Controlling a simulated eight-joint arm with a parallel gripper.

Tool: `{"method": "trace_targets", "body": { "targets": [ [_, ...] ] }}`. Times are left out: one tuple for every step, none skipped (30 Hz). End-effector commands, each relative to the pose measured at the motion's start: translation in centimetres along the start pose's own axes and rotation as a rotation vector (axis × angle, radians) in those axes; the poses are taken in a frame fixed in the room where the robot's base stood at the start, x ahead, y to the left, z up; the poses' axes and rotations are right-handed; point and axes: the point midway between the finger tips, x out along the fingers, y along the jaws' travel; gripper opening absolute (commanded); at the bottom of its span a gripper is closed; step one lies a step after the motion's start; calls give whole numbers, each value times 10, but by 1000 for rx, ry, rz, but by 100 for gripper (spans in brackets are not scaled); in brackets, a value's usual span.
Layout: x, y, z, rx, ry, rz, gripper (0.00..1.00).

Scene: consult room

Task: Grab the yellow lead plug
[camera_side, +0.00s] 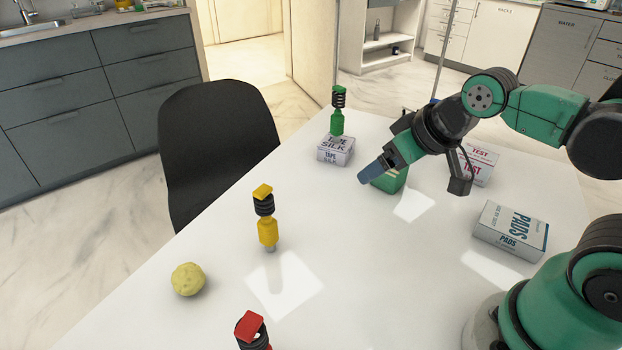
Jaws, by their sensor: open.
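The yellow lead plug (267,231) stands upright on the white table, left of the picture's middle. It has a yellow body, a black ribbed collar and a yellow top. My gripper (364,177) is above the table, to the right of and farther back than the yellow plug, clear of it. It is open, with nothing seen between its fingers. A green plug (337,121) stands on a tape box at the back. A red plug (249,327) is at the bottom edge, partly cut off.
A yellowish ball (188,279) lies left of the yellow plug. The tape box (336,157), a green container (391,181), a test box (482,160) and a pads box (511,230) stand on the table. A black chair (217,135) is at the left edge. The table's middle is clear.

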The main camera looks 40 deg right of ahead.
Motion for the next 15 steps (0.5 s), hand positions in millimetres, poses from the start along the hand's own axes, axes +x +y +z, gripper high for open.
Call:
{"method": "trace_targets", "body": {
  "targets": [
    [0,0,0,0,0,0,77],
    [0,0,0,0,0,0,77],
    [0,0,0,-2,-1,-3,77],
    [1,-1,-1,-6,-2,-8,77],
    [2,-2,-1,-11,-5,-17,77],
    [4,-5,-3,-25,-9,-35,77],
    [6,-8,-4,-39,-13,-54,77],
    [8,-12,-6,-57,-18,-79,77],
    [12,-17,-8,-87,-24,-120,77],
    [16,-23,-11,-113,-26,-157,77],
    [19,-28,-14,-144,-25,-197,77],
    [25,-37,-17,-186,-21,-257,77],
    [29,-43,-20,-219,-13,-303,77],
    [33,-49,-23,-253,-2,-350,77],
    [38,-57,-26,-299,19,-411,77]
  ]
}}
